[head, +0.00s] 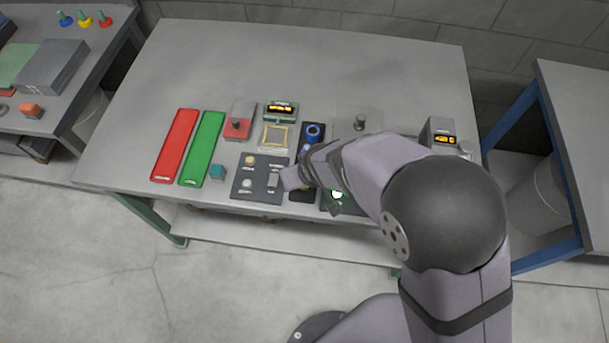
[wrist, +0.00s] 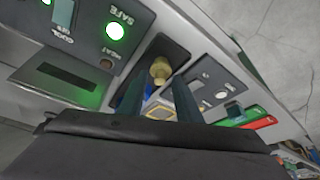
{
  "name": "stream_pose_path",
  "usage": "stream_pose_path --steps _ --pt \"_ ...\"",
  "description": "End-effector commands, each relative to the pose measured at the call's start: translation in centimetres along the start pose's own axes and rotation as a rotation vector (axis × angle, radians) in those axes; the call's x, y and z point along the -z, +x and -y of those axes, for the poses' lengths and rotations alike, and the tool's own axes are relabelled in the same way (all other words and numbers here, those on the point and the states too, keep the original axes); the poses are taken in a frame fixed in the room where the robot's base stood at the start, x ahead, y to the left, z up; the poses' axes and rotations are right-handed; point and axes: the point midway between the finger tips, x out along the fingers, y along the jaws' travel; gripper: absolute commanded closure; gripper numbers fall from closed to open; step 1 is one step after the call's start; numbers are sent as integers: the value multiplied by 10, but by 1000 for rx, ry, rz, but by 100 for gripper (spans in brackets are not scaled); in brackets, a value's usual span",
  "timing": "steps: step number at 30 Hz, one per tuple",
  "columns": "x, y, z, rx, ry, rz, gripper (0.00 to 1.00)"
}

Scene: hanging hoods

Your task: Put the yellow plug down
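A yellow-tan knobbed piece (wrist: 160,68) shows between the fingertips of my gripper (wrist: 161,78) in the wrist view, over a dark tray. The fingers stand apart, with a gap beside its narrow stem; no firm contact is visible. A yellow plug (head: 85,20) stands on the left side table, between a blue plug (head: 65,19) and a red plug (head: 104,19). In the head view my wrist hides the spot under my gripper.
The dark tray (head: 314,147) holds a blue ring. A lit SAFE panel (wrist: 132,22) is close by. The table's back is clear.

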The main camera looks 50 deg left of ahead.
Motion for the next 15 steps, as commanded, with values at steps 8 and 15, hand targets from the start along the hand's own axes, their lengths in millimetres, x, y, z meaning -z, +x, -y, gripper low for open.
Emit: stream_pose_path --steps 8,15 --pt "2 -4 0 0 0 0 69" --pt "2 -23 0 0 -1 -4 69"
